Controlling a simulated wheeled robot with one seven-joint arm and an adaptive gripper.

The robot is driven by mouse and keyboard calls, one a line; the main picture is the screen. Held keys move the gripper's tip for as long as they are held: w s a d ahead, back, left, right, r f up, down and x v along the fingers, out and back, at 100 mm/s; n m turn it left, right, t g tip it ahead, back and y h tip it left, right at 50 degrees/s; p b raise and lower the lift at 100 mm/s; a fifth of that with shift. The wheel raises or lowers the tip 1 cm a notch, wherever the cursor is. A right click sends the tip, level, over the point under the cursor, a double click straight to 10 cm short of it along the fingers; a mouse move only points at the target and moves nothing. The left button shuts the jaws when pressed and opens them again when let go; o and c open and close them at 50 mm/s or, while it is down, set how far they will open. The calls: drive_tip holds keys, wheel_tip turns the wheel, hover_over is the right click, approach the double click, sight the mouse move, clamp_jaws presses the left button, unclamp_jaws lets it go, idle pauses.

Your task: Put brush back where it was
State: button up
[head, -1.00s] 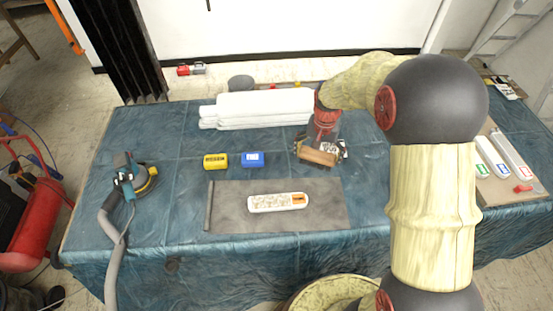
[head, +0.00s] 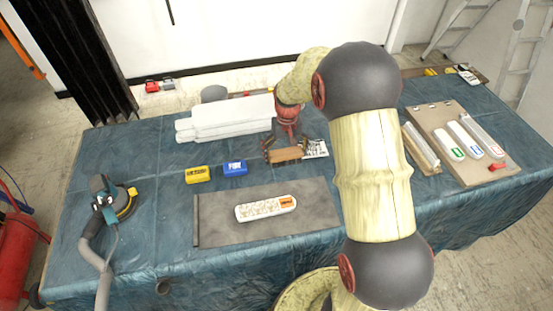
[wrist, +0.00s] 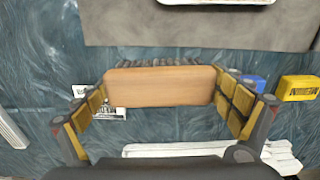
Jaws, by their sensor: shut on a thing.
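The brush (head: 286,154) has a plain wooden back. My gripper (head: 285,151) is shut on it, one finger at each end, above the blue-covered table. In the wrist view the brush (wrist: 160,86) lies level across the fingers of my gripper (wrist: 164,97), with a row of dark bristles showing along its far edge. In the head view the brush is left of a printed white paper (head: 315,149), behind the grey mat. I cannot tell how high it is above the cloth.
On the grey mat (head: 220,221) lies a white patterned block (head: 266,208). Yellow (head: 197,175) and blue (head: 235,168) small boxes stand behind it. White stacked pieces (head: 225,118) are at the back, a sander (head: 108,200) at left, a board (head: 455,125) with labelled tools at right.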

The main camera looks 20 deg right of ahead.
drive_tip(key=w+f, duration=0.2)
drive_tip(key=w+f+b, duration=0.1)
drive_tip(key=w+f, duration=0.1)
drive_tip(key=w, duration=0.1)
drive_tip(key=w+f+b, duration=0.1)
drive_tip(key=w+f, duration=0.2)
drive_tip(key=shift+w+d, duration=0.1)
drive_tip(key=shift+d, duration=0.2)
drive_tip(key=shift+w+f+b, duration=0.15)
drive_tip(key=shift+f+b, duration=0.4)
drive_tip(key=shift+f, duration=1.15)
drive_tip(key=o, duration=0.7)
drive_tip(key=shift+f, duration=0.15)
drive_tip(key=shift+o, duration=1)
